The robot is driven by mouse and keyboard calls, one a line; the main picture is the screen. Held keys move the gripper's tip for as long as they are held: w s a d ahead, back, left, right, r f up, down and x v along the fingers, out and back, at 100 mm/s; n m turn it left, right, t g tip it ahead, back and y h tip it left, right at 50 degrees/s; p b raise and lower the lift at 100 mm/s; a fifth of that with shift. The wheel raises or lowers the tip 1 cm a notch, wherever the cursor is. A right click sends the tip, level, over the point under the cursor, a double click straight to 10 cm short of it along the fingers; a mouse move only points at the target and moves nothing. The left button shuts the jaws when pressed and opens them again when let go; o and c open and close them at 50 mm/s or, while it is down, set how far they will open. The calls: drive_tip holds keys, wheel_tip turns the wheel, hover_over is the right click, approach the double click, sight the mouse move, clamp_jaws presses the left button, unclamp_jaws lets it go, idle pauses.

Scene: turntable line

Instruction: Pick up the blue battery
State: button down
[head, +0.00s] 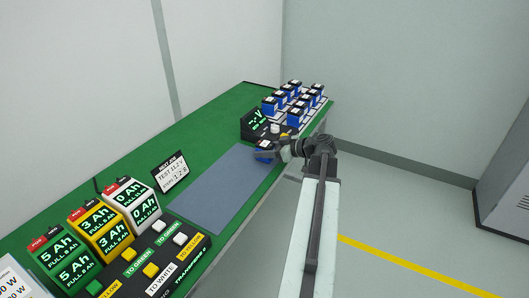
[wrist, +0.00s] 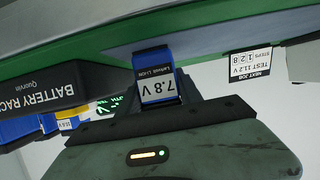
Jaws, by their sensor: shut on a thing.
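In the wrist view the battery (wrist: 158,85) carries a white label reading 7.8 V, seen upside down. My gripper (wrist: 160,104) is shut on it. The finger contact is partly hidden, and I cannot tell whether the battery touches the surface beneath it. Several other blue batteries (head: 282,98) stand in the battery rack (head: 318,107) at the back.
A dark meter with a green display (head: 254,122) stands by the rack. A grey mat (head: 225,187) lies clear on the green bench (head: 215,121). A card (head: 170,172) reads TEST 11.2 V, steps 1 2 8.

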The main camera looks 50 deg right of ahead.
sight(260, 142)
drive_tip(key=shift+r, duration=0.15)
wheel_tip(260, 142, up, 4)
drive_tip(key=p, duration=0.4)
drive_tip(key=shift+f, duration=0.2)
drive_tip(key=s+d+r, duration=0.1)
drive_tip(key=s, duration=1.5)
drive_tip(key=shift+d+p, duration=0.4)
drive_tip(key=shift+p, duration=0.05)
